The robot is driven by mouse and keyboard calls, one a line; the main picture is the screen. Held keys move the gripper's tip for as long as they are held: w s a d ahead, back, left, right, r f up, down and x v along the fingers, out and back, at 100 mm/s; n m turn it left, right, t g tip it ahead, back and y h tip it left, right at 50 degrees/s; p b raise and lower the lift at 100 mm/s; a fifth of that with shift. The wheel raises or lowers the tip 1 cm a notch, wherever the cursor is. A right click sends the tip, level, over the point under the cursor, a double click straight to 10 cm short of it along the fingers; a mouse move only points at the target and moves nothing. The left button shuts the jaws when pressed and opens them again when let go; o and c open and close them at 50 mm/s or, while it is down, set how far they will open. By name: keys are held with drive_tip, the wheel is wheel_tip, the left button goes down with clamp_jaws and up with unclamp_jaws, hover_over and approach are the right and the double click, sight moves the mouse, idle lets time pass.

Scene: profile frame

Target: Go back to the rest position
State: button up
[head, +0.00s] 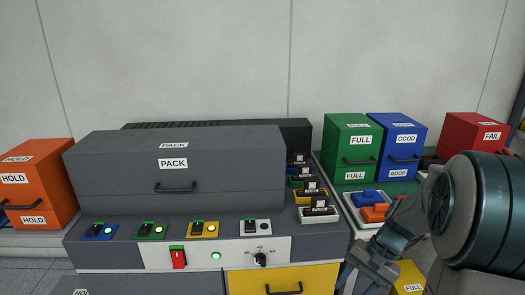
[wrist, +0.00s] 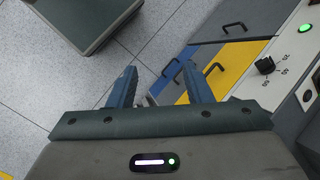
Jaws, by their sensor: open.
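My gripper (wrist: 160,82) is open and empty, with its two blue fingers apart in the wrist view. Nothing is between the fingers; behind them are the floor and drawer fronts. In the head view my gripper (head: 368,276) is at the lower right, in front of the bench's right end. My arm comes in from the right edge, and its dark round link covers part of the right side.
A grey PACK box (head: 175,175) stands on the bench behind several switch modules. The control panel (head: 215,253) has a red switch and a knob. Yellow drawer (head: 285,280) is below. Orange HOLD (head: 40,180), green FULL (head: 350,145), blue GOOD (head: 398,145) and red FAIL (head: 478,130) boxes stand around.

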drive_tip(key=s+a+r+n+t+h+p, duration=0.2)
drive_tip(key=s+r, duration=0.3)
drive_tip(key=r, duration=0.3)
drive_tip(key=s+a+r+n+t+h+p, duration=0.2)
drive_tip(key=s+a+r+n+h+p, duration=0.1)
drive_tip(key=r, duration=0.5)
drive_tip(key=shift+s+a+n+p, duration=0.7)
drive_tip(key=shift+s+n+p, duration=0.25)
drive_tip(key=shift+s, duration=0.3)
drive_tip(key=shift+d, duration=0.1)
